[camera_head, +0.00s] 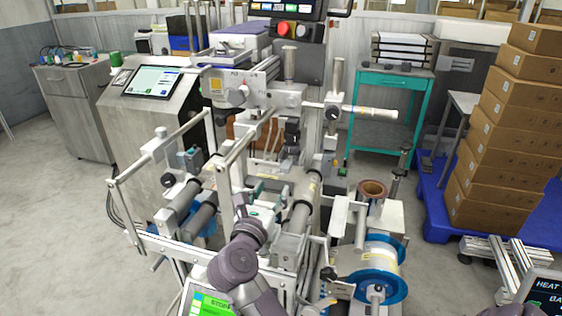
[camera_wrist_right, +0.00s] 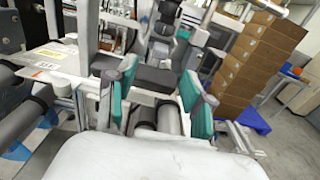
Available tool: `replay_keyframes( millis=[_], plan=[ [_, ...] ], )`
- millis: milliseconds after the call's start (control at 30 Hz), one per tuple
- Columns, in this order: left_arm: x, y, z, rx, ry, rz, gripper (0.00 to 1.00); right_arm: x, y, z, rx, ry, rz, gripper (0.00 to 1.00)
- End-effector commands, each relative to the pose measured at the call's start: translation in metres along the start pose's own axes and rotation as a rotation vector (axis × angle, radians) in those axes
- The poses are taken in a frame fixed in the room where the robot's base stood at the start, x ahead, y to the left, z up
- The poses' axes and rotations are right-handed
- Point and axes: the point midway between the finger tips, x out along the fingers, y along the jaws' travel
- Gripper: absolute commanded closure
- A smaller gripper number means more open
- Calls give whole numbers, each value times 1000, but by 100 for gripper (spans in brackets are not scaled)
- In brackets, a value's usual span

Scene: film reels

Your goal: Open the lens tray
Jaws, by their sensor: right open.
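My right gripper (camera_head: 266,198) is over the middle of a large roller machine in the head view, with its arm rising from the bottom. In the right wrist view the gripper (camera_wrist_right: 160,95) has its two teal-padded fingers wide apart. A dark grey block (camera_wrist_right: 155,78) and a grey roller (camera_wrist_right: 145,113) show between and beyond the fingers, and nothing is clearly held. I cannot pick out the lens tray for certain in either view; the arm and gripper cover part of the machine. My left gripper is not in view.
Metal rails and rollers (camera_head: 207,212) crowd around the gripper. A blue-flanged reel (camera_head: 380,270) is at the machine's lower right. A touchscreen (camera_head: 152,80) stands at the left. Cardboard boxes (camera_head: 510,125) are stacked on a blue pallet (camera_head: 436,205). Floor at the far left is clear.

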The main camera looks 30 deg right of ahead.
Motion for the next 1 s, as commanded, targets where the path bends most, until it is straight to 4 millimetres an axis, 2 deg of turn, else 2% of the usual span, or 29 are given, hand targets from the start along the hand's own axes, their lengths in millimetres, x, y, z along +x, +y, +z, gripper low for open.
replay_keyframes(
  millis=[100,233,367,500,667,1000],
  plan=[
    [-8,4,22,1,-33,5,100,26,-1,4,-6,-7,-2,48],
    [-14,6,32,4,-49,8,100,55,-1,4,-6,-6,-3,48],
    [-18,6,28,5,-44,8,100,81,-1,4,-5,-5,-2,48],
    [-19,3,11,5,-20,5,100,102,-1,2,-4,-4,-2,48],
    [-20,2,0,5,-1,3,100,114,-1,2,-4,-3,-1,48],
    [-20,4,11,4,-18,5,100,117,0,0,-2,-1,-1,50]
  ],
)
